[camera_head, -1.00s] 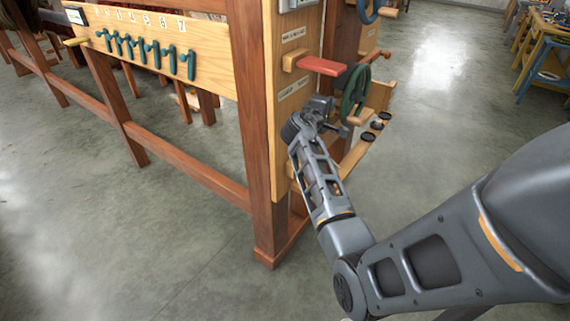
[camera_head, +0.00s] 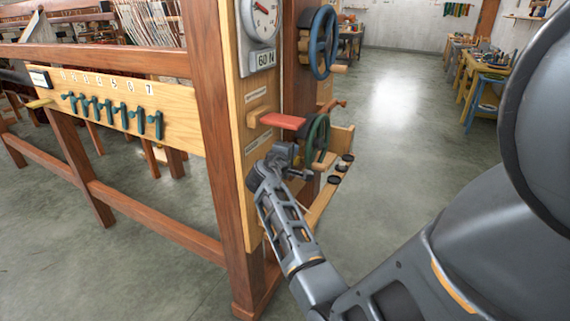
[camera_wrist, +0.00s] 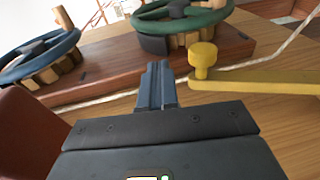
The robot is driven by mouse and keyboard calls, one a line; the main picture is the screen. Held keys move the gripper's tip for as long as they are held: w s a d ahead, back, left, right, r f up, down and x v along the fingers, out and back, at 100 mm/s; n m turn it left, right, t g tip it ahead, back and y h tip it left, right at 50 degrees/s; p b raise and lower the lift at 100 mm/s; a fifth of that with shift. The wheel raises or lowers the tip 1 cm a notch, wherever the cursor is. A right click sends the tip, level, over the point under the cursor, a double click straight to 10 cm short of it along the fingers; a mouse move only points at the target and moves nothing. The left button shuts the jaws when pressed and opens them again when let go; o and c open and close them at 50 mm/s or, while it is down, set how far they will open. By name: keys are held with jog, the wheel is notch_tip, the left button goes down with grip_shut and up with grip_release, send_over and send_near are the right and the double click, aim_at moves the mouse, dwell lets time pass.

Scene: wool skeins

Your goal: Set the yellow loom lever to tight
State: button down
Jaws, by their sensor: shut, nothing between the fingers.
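The yellow lever shows in the wrist view as a flat bar (camera_wrist: 262,79) with a round knob (camera_wrist: 203,58) at its end, against the wooden loom panel. In the head view I cannot make this lever out; my gripper and wrist are in front of that area. My gripper (camera_wrist: 155,82) is shut and empty. Its fingertips are just left of the yellow knob in the wrist view, with a small gap in the picture; I cannot tell the depth between them. In the head view my gripper (camera_head: 287,153) is beside the loom post, below the red lever (camera_head: 284,121).
A green handwheel (camera_head: 318,138) is right of my gripper; it also shows in the wrist view (camera_wrist: 180,20). A blue handwheel (camera_head: 323,42) and a dial (camera_head: 262,18) with a "60 N" plate are above. Teal pegs (camera_head: 112,110) line the left beam.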

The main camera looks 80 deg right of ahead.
jog(key=a+r+b, duration=0.1)
jog(key=a+r, duration=0.5)
jog(key=r, duration=0.1)
jog(key=shift+w+a+r, duration=0.25)
jog(key=shift+a+r, duration=0.15)
jog(key=w+a+f+n+t+y, duration=0.2)
jog(key=w+a+f+n+t, duration=0.15)
jog(key=a+f+t, duration=0.85)
jog(key=s+a+f+n+t+y, duration=0.1)
jog(key=s+a+f+y, duration=0.15)
jog(key=a, duration=0.65)
jog(key=s+a+f+n+y, duration=0.1)
jog(key=s+a+n+y, duration=0.15)
jog(key=a, duration=0.55)
jog(key=s+a+r+m+t+y, duration=0.1)
jog(key=s+a+y, duration=0.25)
jog(key=a, duration=0.35)
jog(key=s+a+r+m+t+y, duration=0.1)
jog(key=s+a+t+y, duration=0.1)
jog(key=s+a+y, duration=0.3)
jog(key=s+a+r+m, duration=0.3)
jog(key=s+a+r, duration=0.4)
jog(key=a, duration=0.1)
jog(key=shift+s+r+t+y, duration=0.2)
jog(key=shift+r+t+y, duration=0.1)
jog(key=shift+t+y, duration=0.1)
